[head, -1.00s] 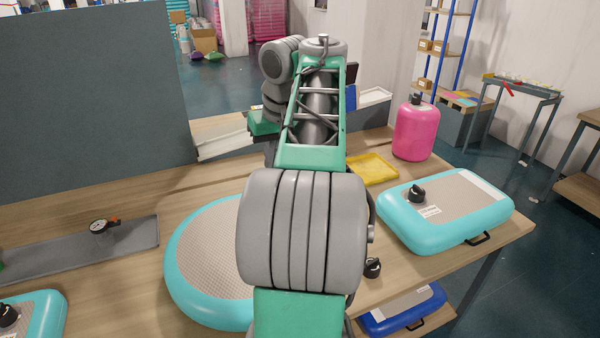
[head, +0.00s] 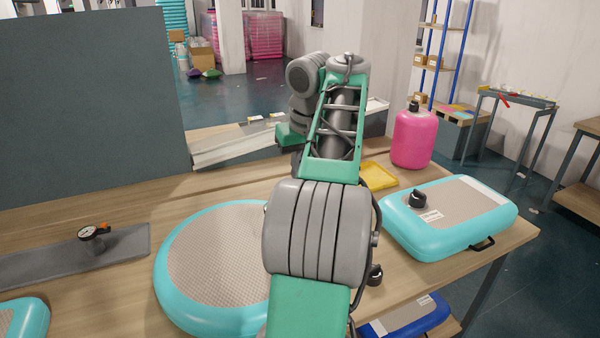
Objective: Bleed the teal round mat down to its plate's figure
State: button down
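The teal round mat (head: 175,300) lies flat on the wooden table in the head view, with a beige textured top. Its right part is hidden behind my arm. No valve or plate with a figure can be made out on the part that shows. A black knob (head: 375,275) shows just right of my arm; I cannot tell whether it belongs to the round mat. A dial gauge (head: 90,232) with an orange part sits on a grey strip (head: 125,243) at left. My arm reaches away over the table, and its gripper is not visible.
A teal rectangular mat (head: 400,238) with a black valve cap (head: 417,198) lies at right. A yellow tray (head: 378,177) and pink canister (head: 412,138) stand behind it. Another teal mat (head: 35,318) is at lower left, a blue one (head: 415,318) lower right. A grey panel (head: 90,105) stands at back left.

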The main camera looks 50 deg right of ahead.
jog(key=b+x, duration=0.2)
jog(key=x, duration=0.1)
jog(key=b+x, duration=0.1)
jog(key=x, duration=0.1)
jog(key=shift+s+a+f+b, duration=0.2)
jog(key=shift+s+f+b, duration=0.1)
jog(key=shift+f+b, duration=0.1)
jog(key=shift+f, duration=0.15)
jog(key=shift+s+f+b, duration=0.1)
jog(key=shift+f+b, duration=1.2)
jog(key=shift+b, duration=0.05)
jog(key=shift+a+f, duration=0.1)
dwell(2.5)
notch_tip(320, 180, up, 6)
jog(key=p, duration=0.6)
jog(key=p+v, duration=0.7)
jog(key=v, duration=0.1)
jog(key=shift+s, duration=0.2)
jog(key=shift+a, duration=0.1)
